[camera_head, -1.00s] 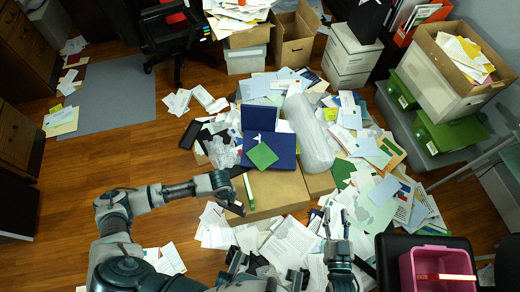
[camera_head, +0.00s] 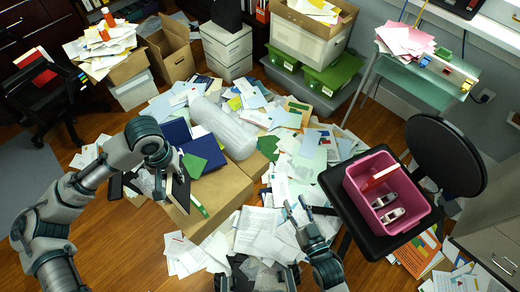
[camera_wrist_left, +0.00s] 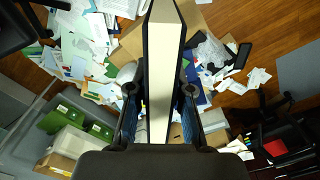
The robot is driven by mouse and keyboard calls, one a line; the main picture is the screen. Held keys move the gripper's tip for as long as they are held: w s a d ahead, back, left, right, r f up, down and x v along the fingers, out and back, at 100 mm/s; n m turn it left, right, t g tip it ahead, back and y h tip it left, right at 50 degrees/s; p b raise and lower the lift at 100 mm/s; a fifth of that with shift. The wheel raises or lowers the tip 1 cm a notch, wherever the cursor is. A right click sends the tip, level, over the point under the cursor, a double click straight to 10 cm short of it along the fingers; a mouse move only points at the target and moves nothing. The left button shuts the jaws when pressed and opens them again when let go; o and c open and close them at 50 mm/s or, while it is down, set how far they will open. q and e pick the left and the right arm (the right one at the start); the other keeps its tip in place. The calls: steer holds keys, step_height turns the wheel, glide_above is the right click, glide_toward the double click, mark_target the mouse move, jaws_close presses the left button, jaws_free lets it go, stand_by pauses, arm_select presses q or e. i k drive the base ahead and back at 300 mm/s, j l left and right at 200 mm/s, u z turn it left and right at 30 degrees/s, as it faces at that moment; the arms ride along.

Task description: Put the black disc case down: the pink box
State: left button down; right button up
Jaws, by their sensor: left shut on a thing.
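My left gripper (camera_head: 172,172) is shut on the black disc case (camera_head: 181,193), held upright above the cardboard box and papers. In the left wrist view the case (camera_wrist_left: 163,75) shows a pale inside edge between dark covers, between the fingers (camera_wrist_left: 160,105). The pink box (camera_head: 352,195) stands on a black chair seat to the right, well apart from the left gripper. It holds a red-and-white item (camera_head: 380,178) and two pale grey items (camera_head: 388,207). My right gripper (camera_head: 296,205) is empty, with fingers apart, left of the pink box.
Papers and a closed cardboard box (camera_head: 225,190) cover the floor in the middle. A rolled clear bundle (camera_head: 222,128) and blue folders lie on top. The black chair's backrest (camera_head: 446,156) rises right of the pink box. A glass side table (camera_head: 425,80) stands behind.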

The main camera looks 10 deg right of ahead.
mark_target(362, 181)
steer(key=z, duration=0.45)
steer(key=l+z, duration=0.1)
steer(key=z, duration=0.85)
steer(key=i+z, duration=0.1)
steer(key=z, duration=0.35)
steer(key=i+l+z, duration=0.15)
steer(key=i+z, duration=0.15)
steer(key=i, duration=0.25)
